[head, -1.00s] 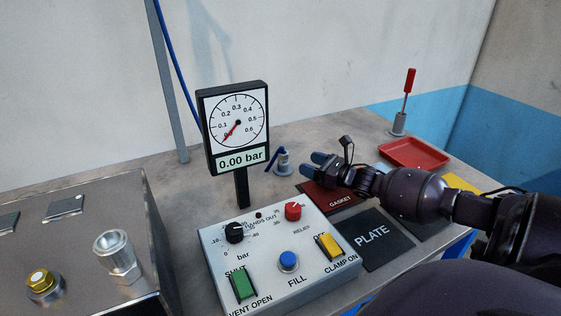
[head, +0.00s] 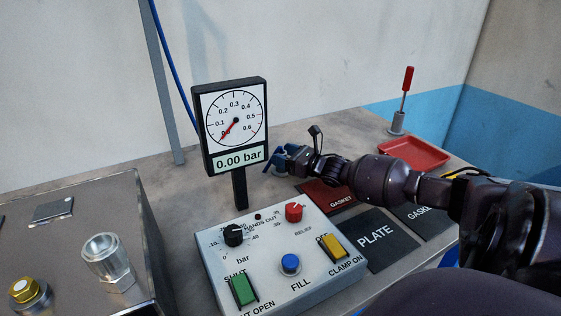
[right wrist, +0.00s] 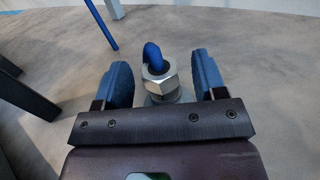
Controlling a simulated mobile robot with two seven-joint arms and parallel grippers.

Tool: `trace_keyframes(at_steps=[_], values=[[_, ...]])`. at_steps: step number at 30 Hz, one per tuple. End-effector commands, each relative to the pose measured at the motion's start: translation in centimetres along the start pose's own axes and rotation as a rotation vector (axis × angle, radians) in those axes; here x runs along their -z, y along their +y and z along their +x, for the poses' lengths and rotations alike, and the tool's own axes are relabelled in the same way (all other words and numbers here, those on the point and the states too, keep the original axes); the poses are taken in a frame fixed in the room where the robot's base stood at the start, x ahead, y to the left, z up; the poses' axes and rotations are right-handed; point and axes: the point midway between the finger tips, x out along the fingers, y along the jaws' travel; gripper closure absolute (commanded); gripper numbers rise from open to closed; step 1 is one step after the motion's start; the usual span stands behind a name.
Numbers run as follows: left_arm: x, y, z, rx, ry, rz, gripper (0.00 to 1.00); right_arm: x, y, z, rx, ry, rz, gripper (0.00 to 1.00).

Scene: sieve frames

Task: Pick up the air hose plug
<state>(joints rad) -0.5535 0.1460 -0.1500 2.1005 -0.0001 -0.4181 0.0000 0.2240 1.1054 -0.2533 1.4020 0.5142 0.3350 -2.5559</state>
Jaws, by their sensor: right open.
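The air hose plug (right wrist: 158,82) is a silver hex fitting with a blue hose bending out of its top. It stands upright on a round metal base on the bench. In the right wrist view it sits between the two blue fingers of my right gripper (right wrist: 163,72), with a gap on each side. In the head view my right gripper (head: 279,158) is at the plug, behind the control box, and mostly hides it. The right gripper is open and holds nothing. My left gripper is not in view.
A gauge (head: 236,125) on a post stands close left of the gripper. The control box (head: 275,243) is in front. A metal case (head: 70,215) fills the left.

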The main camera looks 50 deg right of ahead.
Motion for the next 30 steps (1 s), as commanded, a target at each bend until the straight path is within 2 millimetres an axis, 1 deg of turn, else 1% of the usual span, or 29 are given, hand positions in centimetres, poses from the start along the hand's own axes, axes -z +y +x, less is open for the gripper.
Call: trace_keyframes(at_steps=[7,8,19,20,26,30], values=[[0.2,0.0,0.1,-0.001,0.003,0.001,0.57,-0.1,0.0,0.1,0.000,0.000,0.000,0.36],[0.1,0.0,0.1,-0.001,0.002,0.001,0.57,-0.1,0.0,0.1,0.000,0.000,0.000,0.37],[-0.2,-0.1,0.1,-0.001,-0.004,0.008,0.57,0.0,0.0,0.1,0.000,0.000,0.000,0.94],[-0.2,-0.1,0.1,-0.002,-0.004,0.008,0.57,-0.1,0.0,0.1,0.000,-0.001,0.000,0.95],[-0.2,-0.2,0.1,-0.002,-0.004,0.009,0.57,-0.2,0.0,0.1,0.000,-0.001,0.000,0.95],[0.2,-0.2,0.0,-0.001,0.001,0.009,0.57,-1.1,0.0,0.1,-0.001,-0.004,-0.001,0.95]])
